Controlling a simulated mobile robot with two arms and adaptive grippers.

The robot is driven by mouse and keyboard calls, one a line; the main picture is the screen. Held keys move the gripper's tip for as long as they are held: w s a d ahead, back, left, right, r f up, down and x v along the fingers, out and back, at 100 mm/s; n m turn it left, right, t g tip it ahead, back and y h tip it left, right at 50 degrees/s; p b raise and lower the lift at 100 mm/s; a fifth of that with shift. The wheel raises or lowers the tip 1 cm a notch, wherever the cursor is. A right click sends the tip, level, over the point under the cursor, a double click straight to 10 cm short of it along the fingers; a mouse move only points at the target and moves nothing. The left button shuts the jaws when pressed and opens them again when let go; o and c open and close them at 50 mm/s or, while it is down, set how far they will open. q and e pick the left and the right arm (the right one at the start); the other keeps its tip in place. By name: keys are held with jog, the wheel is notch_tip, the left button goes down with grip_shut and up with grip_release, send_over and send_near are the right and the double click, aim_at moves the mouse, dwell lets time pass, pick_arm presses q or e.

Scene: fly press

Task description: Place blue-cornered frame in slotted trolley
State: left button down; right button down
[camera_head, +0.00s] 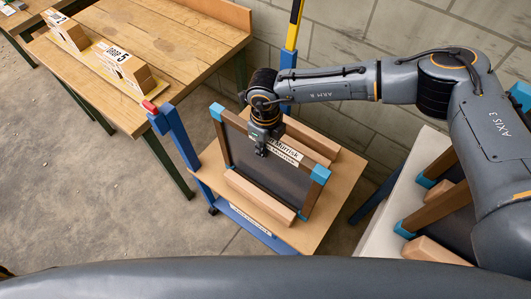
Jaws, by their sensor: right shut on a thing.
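The blue-cornered frame (268,180) has brown wooden sides, a dark panel and light-blue corners. It stands roughly upright, slightly tilted, over the wooden top of the slotted trolley (325,220), between a front wooden bar (258,196) and a rear wooden bar (312,136). The front bar hides most of its lower edge, so I cannot tell whether it rests on the trolley's bottom. My right gripper (262,150) is shut on the frame's top edge, beside a white label (284,151) with dark lettering. My left gripper is not in view.
Blue posts (174,140) rise at the trolley's left side and back. A wooden workbench (165,40) with labelled wooden blocks stands at upper left. More blue-cornered frames stand on a pale surface (378,230) at right, partly behind my arm. A block wall is behind; floor at left is clear.

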notch_tip(320, 180, down, 2)
jog(key=shift+w+f+b, duration=0.1)
jog(key=shift+f+b, duration=0.05)
jog(key=shift+b, duration=0.15)
jog(key=shift+f, duration=0.15)
jog(key=c, duration=1.2)
grip_release()
